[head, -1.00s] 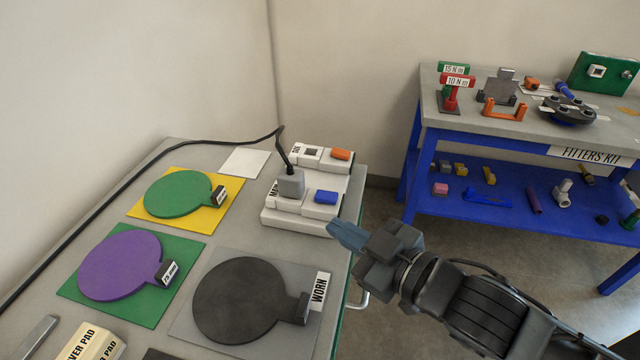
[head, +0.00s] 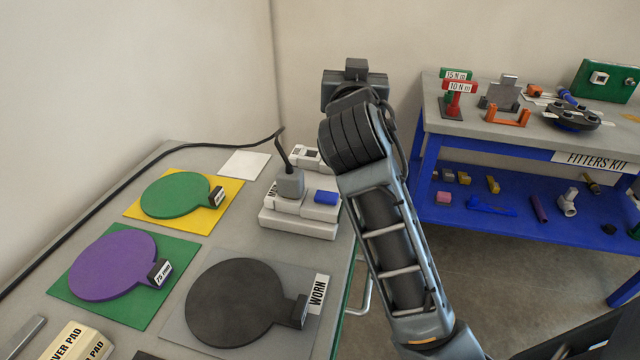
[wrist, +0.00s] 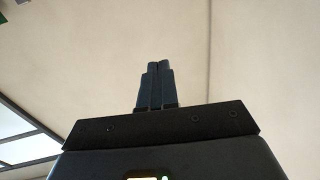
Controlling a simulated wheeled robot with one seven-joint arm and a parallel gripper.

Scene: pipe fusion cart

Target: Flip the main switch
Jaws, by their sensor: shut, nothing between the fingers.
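A white stepped switch unit (head: 295,222) stands at the far right corner of the cart top. Its front block carries a partly hidden label starting "MA", a grey plug (head: 290,185) and a blue rocker (head: 326,197). A second white block (head: 305,156) sits behind it; my arm covers its right part. My arm rises in front of the unit's right side, with my wrist high above and behind it. The fingers do not show clearly in the head view. In the wrist view my gripper (wrist: 158,66) is shut and empty, with only bare wall behind it.
A black cable (head: 150,155) runs from the plug along the cart's back. Green, purple and black round pads (head: 235,300) lie on coloured squares left of the unit. A blue-framed bench (head: 430,125) with tools stands at the right, across a floor gap.

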